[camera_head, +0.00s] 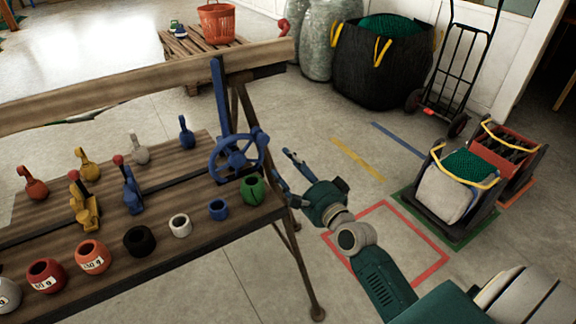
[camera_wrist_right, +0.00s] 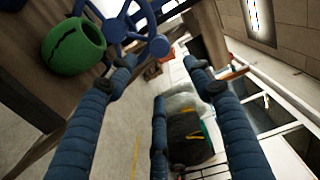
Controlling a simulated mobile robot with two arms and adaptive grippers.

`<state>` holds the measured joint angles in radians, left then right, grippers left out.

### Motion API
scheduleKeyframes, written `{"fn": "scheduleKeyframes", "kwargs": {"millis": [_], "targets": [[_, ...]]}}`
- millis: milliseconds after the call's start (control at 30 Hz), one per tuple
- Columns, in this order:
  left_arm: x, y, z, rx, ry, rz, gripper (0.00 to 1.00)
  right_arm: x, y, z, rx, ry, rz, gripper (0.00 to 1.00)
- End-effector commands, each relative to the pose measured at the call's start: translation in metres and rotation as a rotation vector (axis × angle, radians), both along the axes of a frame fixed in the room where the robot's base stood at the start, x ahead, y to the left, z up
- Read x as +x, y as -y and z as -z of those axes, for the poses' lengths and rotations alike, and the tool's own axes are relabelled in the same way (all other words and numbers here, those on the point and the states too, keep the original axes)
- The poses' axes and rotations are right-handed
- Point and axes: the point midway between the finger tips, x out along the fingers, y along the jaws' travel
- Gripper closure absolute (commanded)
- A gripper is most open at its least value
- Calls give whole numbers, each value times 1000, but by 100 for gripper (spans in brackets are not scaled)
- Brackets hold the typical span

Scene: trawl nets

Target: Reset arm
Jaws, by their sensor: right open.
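My right gripper (camera_head: 292,174) is open and empty in the head view. It is just right of the wooden bench's end, beside the blue handwheel (camera_head: 238,155) and the green pot (camera_head: 252,189). In the right wrist view its blue fingers (camera_wrist_right: 160,78) are spread apart with nothing between them. The green pot (camera_wrist_right: 73,45) and the blue handwheel (camera_wrist_right: 135,25) show beyond the left finger there. My right arm comes in from the lower right. My left gripper is not in view.
The wooden bench (camera_head: 130,240) carries several coloured pots and hooked weights. To the right are a red floor square (camera_head: 428,272), a crate with a green net (camera_head: 456,185), and a hand truck (camera_head: 466,60). A black tub (camera_head: 383,65) stands behind.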

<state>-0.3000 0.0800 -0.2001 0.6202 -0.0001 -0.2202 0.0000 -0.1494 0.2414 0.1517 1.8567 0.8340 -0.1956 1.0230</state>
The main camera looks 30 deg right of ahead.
Motion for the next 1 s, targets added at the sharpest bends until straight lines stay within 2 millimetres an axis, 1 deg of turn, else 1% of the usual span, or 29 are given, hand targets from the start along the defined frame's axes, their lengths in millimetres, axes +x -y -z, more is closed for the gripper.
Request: {"fn": "scheduleKeyframes", "kwargs": {"millis": [200, 267, 367, 433, 467, 500, 533, 567, 600, 667, 700, 833, 1000], "targets": [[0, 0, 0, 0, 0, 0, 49, 0, 0, 0, -1, 0, 0, 49], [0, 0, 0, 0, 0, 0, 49, -1, -3, 2, -10, -7, -7, 49], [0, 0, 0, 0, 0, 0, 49, -9, -23, 15, -87, -55, -53, 49], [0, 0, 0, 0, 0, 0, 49, -22, -48, 33, -201, -121, -119, 49], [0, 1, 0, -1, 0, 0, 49, -30, -61, 43, -266, -158, -157, 49], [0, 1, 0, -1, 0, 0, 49, -44, -79, 59, -365, -212, -216, 49], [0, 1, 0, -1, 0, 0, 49, -57, -92, 71, -445, -255, -263, 49], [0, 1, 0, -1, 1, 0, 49, -72, -105, 85, -531, -299, -315, 49], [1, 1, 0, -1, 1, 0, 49, -93, -119, 101, -645, -357, -384, 49], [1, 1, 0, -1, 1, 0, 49, -125, -133, 122, -804, -435, -482, 49], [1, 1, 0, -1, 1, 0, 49, -145, -138, 133, -893, -482, -542, 49], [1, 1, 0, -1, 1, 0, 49, -198, -143, 156, -1107, -596, -695, 49], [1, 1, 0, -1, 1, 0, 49, -253, -139, 169, -1290, -707, -850, 49]]}}
